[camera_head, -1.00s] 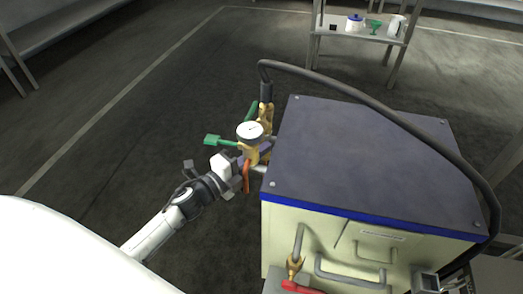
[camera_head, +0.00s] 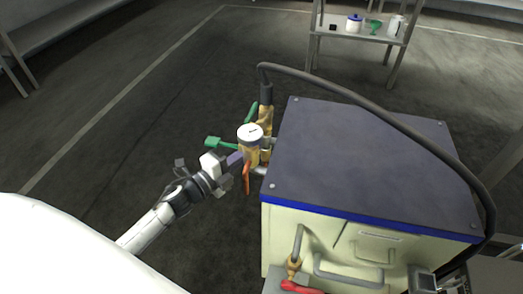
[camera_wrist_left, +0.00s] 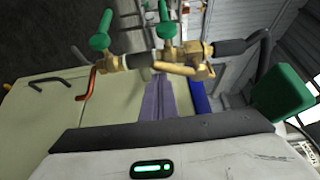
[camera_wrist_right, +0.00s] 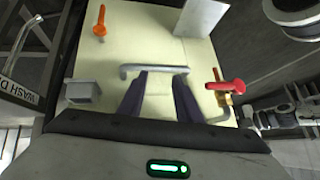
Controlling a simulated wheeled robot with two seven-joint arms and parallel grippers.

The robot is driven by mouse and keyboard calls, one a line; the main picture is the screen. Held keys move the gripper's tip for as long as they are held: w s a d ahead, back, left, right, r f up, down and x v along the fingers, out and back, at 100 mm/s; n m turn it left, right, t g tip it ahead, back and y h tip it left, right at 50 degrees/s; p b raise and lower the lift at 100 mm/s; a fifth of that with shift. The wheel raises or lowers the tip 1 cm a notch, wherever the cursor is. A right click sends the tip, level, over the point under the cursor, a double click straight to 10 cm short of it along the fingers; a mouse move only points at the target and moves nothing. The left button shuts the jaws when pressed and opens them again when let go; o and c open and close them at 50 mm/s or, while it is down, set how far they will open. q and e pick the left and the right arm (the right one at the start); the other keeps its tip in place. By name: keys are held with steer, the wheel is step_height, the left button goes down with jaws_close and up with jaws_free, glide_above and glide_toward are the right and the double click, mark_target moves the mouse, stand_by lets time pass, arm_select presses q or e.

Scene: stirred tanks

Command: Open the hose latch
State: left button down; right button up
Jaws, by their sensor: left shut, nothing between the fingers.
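The black hose (camera_head: 345,92) arches over the cabinet and ends in a black sleeve (camera_head: 266,94) on brass fittings (camera_head: 265,118) at the cabinet's left side. In the left wrist view the hose (camera_wrist_left: 262,48) meets a brass coupling (camera_wrist_left: 203,72); I cannot tell which small part is its latch. A white round gauge (camera_head: 250,133), green handles (camera_head: 221,142) and an orange lever (camera_head: 247,177) sit on the same fittings. My right gripper (camera_wrist_right: 162,82) is open, near a grey bar handle (camera_wrist_right: 153,69).
The dark-topped cabinet (camera_head: 365,165) fills the right of the head view. A red lever (camera_head: 300,287) and grey handles are on its front. A shelf (camera_head: 365,33) with small items stands behind. The floor left of the fittings is clear.

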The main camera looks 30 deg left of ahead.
arm_select(q)
steer(key=shift+a+r, duration=0.1)
steer(key=shift+a, duration=0.15)
arm_select(e)
steer(key=shift+s+d+f, duration=0.1)
arm_select(q)
steer(key=shift+a, duration=0.1)
arm_select(e)
steer(key=shift+s+d+f, duration=0.1)
steer(key=shift+s+f, duration=0.05)
steer(key=shift+f, duration=0.1)
steer(key=shift+r, duration=0.1)
